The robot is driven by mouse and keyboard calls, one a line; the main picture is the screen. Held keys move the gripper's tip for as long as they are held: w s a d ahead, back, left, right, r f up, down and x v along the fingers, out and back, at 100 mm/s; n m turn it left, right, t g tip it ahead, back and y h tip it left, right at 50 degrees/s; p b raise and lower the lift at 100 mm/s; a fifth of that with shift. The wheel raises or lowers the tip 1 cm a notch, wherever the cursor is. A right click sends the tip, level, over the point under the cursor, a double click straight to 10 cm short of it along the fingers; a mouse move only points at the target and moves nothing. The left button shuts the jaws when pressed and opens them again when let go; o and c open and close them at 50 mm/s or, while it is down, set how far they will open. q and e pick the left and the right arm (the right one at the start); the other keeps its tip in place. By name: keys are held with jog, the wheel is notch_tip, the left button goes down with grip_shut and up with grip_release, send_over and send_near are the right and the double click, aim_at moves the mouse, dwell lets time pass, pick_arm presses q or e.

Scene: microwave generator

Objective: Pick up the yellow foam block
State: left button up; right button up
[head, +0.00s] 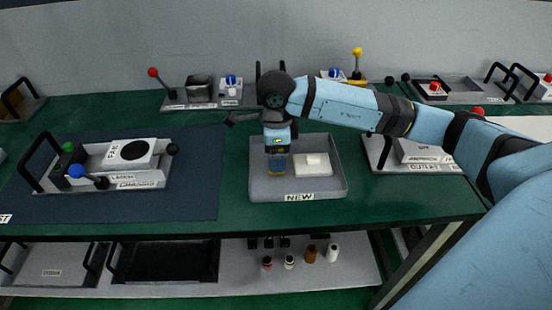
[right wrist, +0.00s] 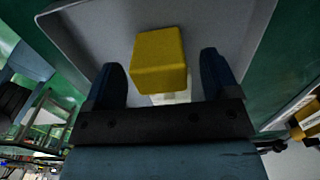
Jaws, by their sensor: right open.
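The yellow foam block (right wrist: 158,60) shows in the right wrist view, in the grey tray (head: 262,190) labelled NEW. My right gripper (right wrist: 162,78) is open, with one dark blue finger on each side of the block's near part. I see no clear contact between the fingers and the block. In the head view my right gripper (head: 277,165) points down into the left part of the tray and hides most of the block. My left gripper is not in view.
A white block (head: 312,163) lies in the tray, right of my gripper. A labelled fixture with levers (head: 115,165) stands on the dark mat at left. Another fixture (head: 415,155) stands close to the tray's right. Green bench surface lies bare in front of the tray.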

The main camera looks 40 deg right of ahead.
notch_tip(320, 180, down, 2)
jog(key=shift+f, duration=0.15)
jog(key=c, duration=1)
